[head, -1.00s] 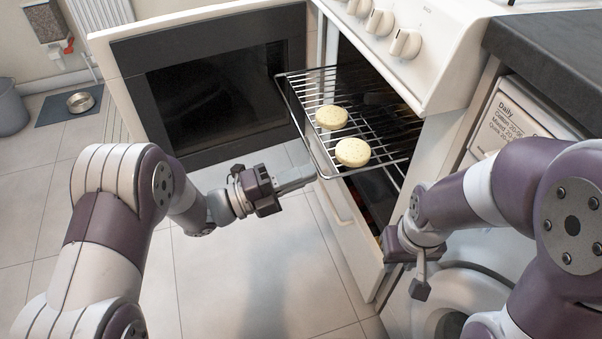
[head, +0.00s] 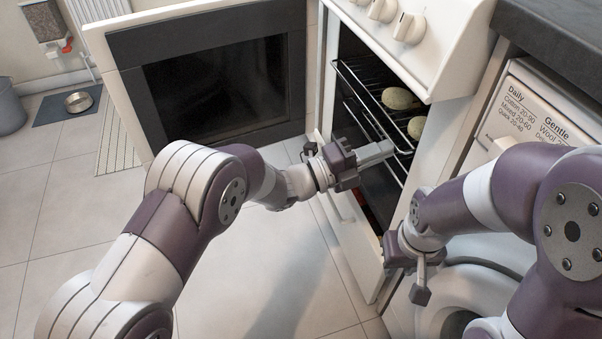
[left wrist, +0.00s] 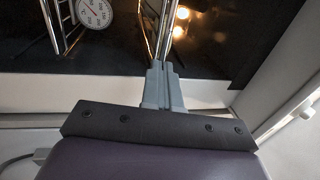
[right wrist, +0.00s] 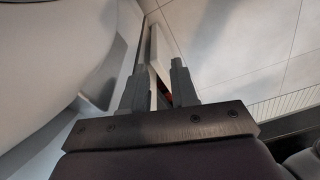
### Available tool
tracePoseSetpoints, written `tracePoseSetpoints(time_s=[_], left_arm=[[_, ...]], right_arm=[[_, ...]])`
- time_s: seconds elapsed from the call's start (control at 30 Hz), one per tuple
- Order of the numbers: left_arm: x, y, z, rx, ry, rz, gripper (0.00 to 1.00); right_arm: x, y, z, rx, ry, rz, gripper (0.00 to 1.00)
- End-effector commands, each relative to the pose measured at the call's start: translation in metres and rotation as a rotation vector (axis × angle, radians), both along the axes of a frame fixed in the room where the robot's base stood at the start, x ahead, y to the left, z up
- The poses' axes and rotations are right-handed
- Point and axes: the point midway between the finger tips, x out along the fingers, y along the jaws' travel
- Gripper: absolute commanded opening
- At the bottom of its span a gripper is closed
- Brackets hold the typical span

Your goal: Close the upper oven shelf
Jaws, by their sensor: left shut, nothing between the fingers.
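The upper oven shelf (head: 362,105) is a wire rack, mostly inside the oven cavity, its front end still showing past the opening. Two round pale food pieces (head: 400,98) sit on it, partly hidden by the oven front. My left gripper (head: 388,149) is shut and empty, its fingertips at the rack's front edge; I cannot tell if they touch. In the left wrist view its closed fingers (left wrist: 162,75) point into the dark oven by shiny rack wires (left wrist: 165,35). My right gripper (right wrist: 155,80) is open and empty, low before the washer, away from the shelf.
The oven door (head: 215,85) stands wide open to the left. Oven knobs (head: 408,27) are above the cavity. The washer (head: 455,285) is at the lower right, close to my right arm. A round dial (left wrist: 97,12) is inside the oven.

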Motion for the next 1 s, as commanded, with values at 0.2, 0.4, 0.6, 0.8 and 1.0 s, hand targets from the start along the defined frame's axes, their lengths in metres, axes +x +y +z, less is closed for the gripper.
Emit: tracePoseSetpoints(time_s=[0.2, 0.4, 0.6, 0.8, 1.0], left_arm=[[0.01, -0.032, -0.002, 0.0, -0.001, -0.002, 0.0], [0.015, -0.046, -0.001, 0.0, 0.0, 0.0, 0.0], [0.017, -0.05, 0.002, -0.001, -0.002, 0.001, 0.0], [0.017, -0.051, 0.004, -0.004, -0.005, 0.002, 0.0], [0.018, -0.051, 0.003, -0.005, -0.008, 0.002, 0.0]], right_arm=[[0.0, 0.0, -0.01, 0.0, 0.0, 0.0, 0.28], [0.0, 0.0, -0.013, 0.0, 0.0, 0.0, 0.28], [0.0, 0.0, -0.013, 0.0, 0.0, 0.0, 0.28], [0.0, 0.0, -0.013, 0.0, 0.0, 0.0, 0.28], [0.0, 0.0, -0.015, 0.0, 0.0, 0.0, 0.28]])
